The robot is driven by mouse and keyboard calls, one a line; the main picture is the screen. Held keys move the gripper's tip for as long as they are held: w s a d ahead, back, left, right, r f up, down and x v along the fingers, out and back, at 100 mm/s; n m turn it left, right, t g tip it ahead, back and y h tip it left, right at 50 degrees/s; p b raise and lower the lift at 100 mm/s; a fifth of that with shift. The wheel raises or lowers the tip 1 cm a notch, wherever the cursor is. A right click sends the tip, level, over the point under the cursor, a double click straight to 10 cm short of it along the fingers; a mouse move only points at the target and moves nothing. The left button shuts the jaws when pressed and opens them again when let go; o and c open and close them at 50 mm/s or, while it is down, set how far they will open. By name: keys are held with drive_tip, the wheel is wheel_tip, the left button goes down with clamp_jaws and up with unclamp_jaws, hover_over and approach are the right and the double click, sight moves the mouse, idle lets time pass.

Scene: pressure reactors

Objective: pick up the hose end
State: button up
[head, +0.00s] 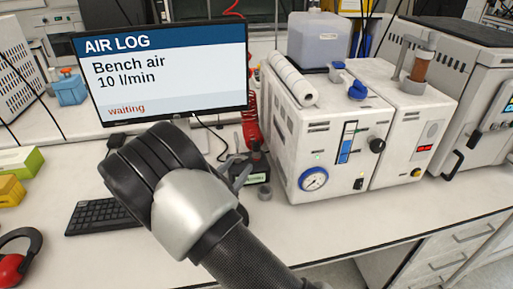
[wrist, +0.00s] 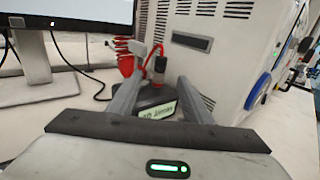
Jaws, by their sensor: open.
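In the wrist view the red hose (wrist: 124,62) bends over to a dark and grey hose end (wrist: 158,70). The hose end stands upright at a dark holder (wrist: 152,98) with a pale green label. My gripper (head: 238,172) is open beside this holder in the head view. In the wrist view my gripper's fingers (wrist: 161,70) lie on either side of the hose end, with no contact visible. The exact depth between them is unclear. My wrist partly hides this area in the head view.
The white reactor unit (head: 325,135) with a gauge stands close on the right. A monitor (head: 165,70) reading "Bench air 10 l/min, waiting" and a keyboard (head: 95,212) are to the left. The front bench is mostly clear.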

sight(254, 147)
drive_tip(key=x, duration=1.2)
drive_tip(key=shift+d+p, duration=0.1)
drive_tip(key=shift+p, duration=0.3)
clamp_jaws()
